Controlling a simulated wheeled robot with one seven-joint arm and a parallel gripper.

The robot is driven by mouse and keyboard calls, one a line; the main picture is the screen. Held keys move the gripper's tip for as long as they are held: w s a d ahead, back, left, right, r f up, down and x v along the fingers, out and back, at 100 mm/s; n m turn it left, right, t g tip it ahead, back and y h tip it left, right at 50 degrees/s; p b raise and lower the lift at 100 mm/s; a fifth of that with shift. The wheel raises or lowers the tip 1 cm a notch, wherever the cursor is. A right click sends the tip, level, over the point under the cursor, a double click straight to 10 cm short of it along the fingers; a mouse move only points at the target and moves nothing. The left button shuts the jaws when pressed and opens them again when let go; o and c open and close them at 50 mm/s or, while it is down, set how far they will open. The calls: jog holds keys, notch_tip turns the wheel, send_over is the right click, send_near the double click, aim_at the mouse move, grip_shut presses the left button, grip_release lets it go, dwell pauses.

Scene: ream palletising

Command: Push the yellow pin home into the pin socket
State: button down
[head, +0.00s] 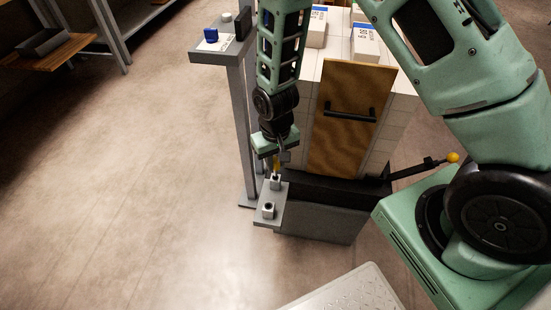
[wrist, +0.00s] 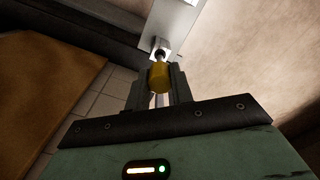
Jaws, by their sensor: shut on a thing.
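My gripper (head: 277,160) points down over a small grey plate (head: 263,220) on the front of the pallet stand. It is shut on the yellow pin (wrist: 159,77), which sits between the two dark fingers in the wrist view. The pin also shows as a thin yellow strip in the head view (head: 276,166). Just beyond the pin's end is a grey socket (head: 276,184), also visible in the wrist view (wrist: 160,46). The pin lines up with this socket and its dark tip appears at the mouth. How deep it sits cannot be told.
A second grey socket (head: 268,211) stands nearer on the plate. A wooden panel with a black handle (head: 349,111) leans against the white stack beside my gripper. A black lever with a yellow knob (head: 453,158) is at right. A grey post table (head: 205,56) stands behind left. The floor at left is clear.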

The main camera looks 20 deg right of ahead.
aim_at(275, 176)
jog(key=shift+f+b, duration=1.5)
jog(key=shift+f, duration=0.95)
jog(key=c, duration=1.1)
grip_release()
jog(key=shift+c, duration=0.2)
notch_tip(275, 176, up, 18)
jog(key=p, duration=0.3)
jog(key=shift+f, duration=0.25)
